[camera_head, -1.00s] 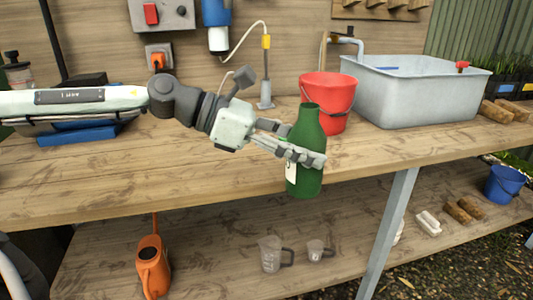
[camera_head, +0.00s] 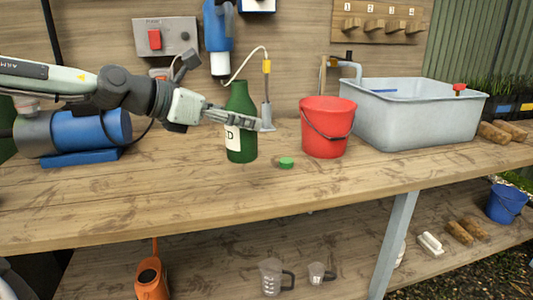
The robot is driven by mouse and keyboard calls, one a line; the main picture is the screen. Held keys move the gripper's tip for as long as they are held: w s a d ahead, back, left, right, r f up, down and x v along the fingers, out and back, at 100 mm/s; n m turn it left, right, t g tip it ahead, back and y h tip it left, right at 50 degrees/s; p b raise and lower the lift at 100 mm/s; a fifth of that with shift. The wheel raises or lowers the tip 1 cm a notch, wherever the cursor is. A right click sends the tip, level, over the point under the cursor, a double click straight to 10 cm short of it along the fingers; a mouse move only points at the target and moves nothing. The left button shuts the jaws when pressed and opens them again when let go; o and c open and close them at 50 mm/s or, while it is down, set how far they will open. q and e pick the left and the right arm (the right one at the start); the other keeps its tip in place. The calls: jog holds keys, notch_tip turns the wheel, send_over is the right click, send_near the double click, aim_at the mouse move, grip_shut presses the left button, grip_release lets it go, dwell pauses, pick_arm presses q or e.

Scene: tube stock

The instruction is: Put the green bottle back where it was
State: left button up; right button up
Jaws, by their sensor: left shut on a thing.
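The green bottle (camera_head: 241,144) is upright at the back of the wooden bench, left of the red bucket. It has a pale label on its left side. My left gripper (camera_head: 238,120) comes in from the left and is shut on the bottle's upper body. The bottle's base looks at or very near the bench top; I cannot tell whether it touches. A small green cap (camera_head: 286,162) lies on the bench to the right of the bottle. My right gripper is not in view.
The red bucket (camera_head: 326,140) and a grey basin (camera_head: 415,122) stand to the right. A blue motor-like unit (camera_head: 98,132) is at the left. A thin stand with a cable (camera_head: 267,100) is behind the bottle. The bench (camera_head: 200,205) front is clear.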

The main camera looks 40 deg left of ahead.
pick_arm(q)
jog(key=w+f, duration=0.5)
jog(key=f, duration=0.1)
jog(key=w+f, duration=0.3)
jog(key=shift+w+d, duration=0.25)
jog(key=shift+w, duration=0.1)
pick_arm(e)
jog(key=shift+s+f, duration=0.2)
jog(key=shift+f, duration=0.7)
pick_arm(q)
jog(key=shift+f, duration=0.15)
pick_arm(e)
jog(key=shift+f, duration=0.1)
pick_arm(q)
jog(key=o, duration=1.4)
jog(key=shift+f, duration=0.1)
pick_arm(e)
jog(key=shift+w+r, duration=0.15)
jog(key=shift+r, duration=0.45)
